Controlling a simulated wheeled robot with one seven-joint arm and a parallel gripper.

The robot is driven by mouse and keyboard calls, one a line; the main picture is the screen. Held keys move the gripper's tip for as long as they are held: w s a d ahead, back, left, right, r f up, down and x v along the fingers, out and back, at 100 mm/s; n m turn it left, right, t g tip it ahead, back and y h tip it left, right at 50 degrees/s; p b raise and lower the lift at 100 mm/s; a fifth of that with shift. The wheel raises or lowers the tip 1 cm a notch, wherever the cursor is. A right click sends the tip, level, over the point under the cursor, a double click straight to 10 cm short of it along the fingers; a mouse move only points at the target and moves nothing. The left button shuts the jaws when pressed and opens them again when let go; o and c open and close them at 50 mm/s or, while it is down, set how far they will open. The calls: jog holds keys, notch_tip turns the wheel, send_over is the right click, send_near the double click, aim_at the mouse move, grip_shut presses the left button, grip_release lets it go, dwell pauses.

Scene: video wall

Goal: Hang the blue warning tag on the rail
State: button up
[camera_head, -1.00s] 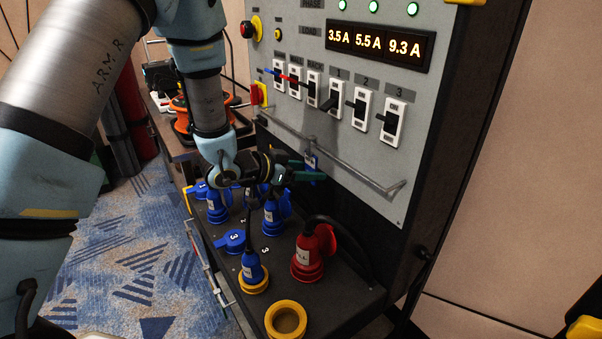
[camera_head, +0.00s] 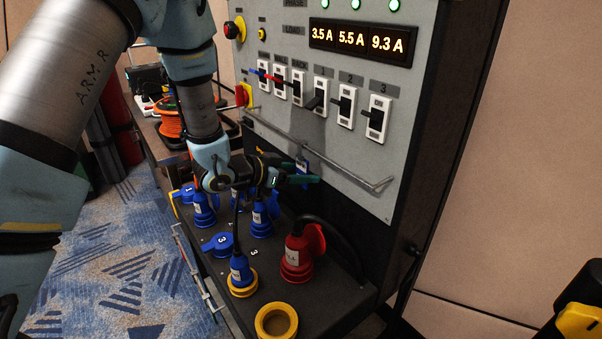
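The fingers and tag overlap in the picture, so I cannot tell whether the fingers are shut on the tag or apart.
Below my gripper, a dark shelf (camera_head: 325,305) carries blue plugs (camera_head: 240,270), a red plug (camera_head: 297,255) and an open yellow socket (camera_head: 276,321). Breaker switches (camera_head: 346,106) stick out above the rail. An orange cable reel (camera_head: 171,123) stands behind, left. Carpet (camera_head: 125,265) is clear at left.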

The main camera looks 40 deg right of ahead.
jog(key=o, duration=0.3)
jog(key=s+b+v, duration=0.1)
jog(key=b+v, duration=0.1)
jog(key=v, duration=0.9)
jog(key=w+a+n+t+y, duration=0.45)
jog(key=w+a, duration=0.35)
jog(key=a, duration=0.3)
jog(key=w+a+n+t+y, duration=0.3)
jog(key=w+a+n+y, duration=0.2)
jog(key=w+a, duration=0.5)
jog(key=s+a+n+g+y, duration=0.3)
jog(key=s+a+n+g, duration=0.2)
jog(key=s+a, duration=0.8)
jog(key=a+n, duration=0.3)
jog(key=a, duration=0.1)
jog(key=shift+s+a+y, duration=0.35)
jog(key=shift+f, duration=0.15)
